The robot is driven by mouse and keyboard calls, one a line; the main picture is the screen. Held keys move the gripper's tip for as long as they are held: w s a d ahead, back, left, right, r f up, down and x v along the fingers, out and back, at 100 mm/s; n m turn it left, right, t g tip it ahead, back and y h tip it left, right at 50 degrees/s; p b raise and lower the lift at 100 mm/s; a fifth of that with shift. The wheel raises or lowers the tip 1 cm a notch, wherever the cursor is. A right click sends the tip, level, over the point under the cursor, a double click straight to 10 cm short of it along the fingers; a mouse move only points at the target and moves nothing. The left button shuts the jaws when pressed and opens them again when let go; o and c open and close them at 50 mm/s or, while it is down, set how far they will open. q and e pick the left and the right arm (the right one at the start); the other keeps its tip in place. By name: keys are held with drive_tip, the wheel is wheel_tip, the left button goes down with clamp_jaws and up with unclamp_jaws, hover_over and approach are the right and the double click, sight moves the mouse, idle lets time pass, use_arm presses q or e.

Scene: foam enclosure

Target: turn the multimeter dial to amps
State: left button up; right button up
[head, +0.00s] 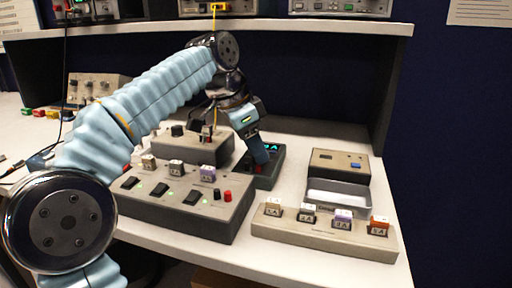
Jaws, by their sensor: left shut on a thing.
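The multimeter (271,178) is a dark box in the middle of the bench, with a lit teal display (272,148) on its upper part. The display text is small; its last character looks like an A. My left gripper (261,159) reaches down over the multimeter's face from the upper left. It is shut on the dial, which its fingers hide almost wholly, so the dial's pointer and markings cannot be read. My right gripper is not in view.
A grey switch box (188,208) with labelled blocks stands at the front left. A rack (325,238) of labelled blocks stands at the front right, with a metal tray (338,195) and a small box (338,164) behind it. Another box (190,148) sits close left of the multimeter.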

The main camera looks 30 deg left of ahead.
use_arm(q)
drive_tip(key=shift+m+g+h, duration=0.3)
drive_tip(key=shift+m+g, duration=0.1)
drive_tip(key=shift+m, duration=0.8)
drive_tip(key=o, duration=1)
drive_tip(key=shift+o, duration=0.2)
drive_tip(key=v, duration=0.7)
drive_tip(key=shift+a+r, duration=0.2)
drive_tip(key=shift+r, duration=0.05)
